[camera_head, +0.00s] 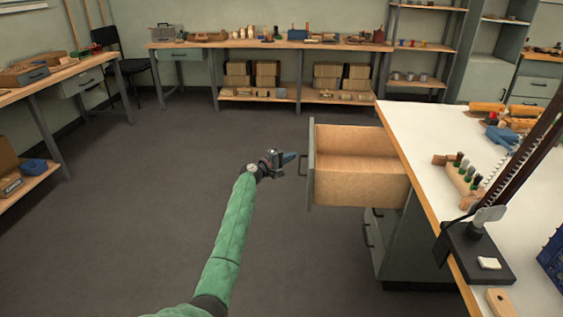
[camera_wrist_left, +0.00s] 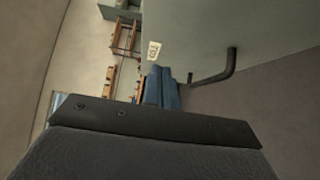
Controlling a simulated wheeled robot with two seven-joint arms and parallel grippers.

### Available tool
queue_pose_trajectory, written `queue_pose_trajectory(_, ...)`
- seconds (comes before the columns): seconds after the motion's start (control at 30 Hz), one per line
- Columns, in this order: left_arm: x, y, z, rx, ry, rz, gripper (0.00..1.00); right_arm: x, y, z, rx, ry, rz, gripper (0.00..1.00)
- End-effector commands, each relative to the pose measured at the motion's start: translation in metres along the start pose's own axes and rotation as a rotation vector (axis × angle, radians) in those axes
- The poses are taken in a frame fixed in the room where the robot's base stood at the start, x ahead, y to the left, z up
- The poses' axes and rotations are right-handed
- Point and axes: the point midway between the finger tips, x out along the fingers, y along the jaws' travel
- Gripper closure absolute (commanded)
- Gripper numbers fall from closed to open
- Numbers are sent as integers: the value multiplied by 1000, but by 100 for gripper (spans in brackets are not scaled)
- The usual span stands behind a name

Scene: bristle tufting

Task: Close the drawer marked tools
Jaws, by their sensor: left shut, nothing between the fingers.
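A wooden drawer (camera_head: 355,170) stands pulled out of the left side of the white-topped bench, and its inside looks empty. Its grey front panel (camera_head: 311,160) carries a dark bar handle (camera_head: 302,168). In the left wrist view the grey front (camera_wrist_left: 205,35), the bent handle (camera_wrist_left: 216,70) and a small pale label (camera_wrist_left: 153,50) show; the label's text is too small to read surely. My left gripper (camera_head: 289,158) is shut and empty, just left of the drawer front and handle. Its blue fingertips (camera_wrist_left: 161,88) show near the label; contact cannot be told. My right gripper is out of view.
The white bench top (camera_head: 410,125) holds a peg block (camera_head: 463,180), a black base (camera_head: 474,252) with a slanted post, and a blue crate (camera_head: 553,255). Grey cabinet fronts lie below the drawer. The floor (camera_head: 130,210) left of the drawer is clear.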

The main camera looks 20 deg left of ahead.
Motion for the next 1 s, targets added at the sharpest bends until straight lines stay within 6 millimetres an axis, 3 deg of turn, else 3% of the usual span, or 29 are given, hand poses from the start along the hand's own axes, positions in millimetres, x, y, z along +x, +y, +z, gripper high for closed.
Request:
queue_pose_trajectory(0.3, 30, 1, 23, 0, 0, 0, 100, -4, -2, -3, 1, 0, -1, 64)
queue_pose_trajectory(1.0, 44, -1, 37, 0, -1, 0, 100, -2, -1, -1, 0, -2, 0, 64)
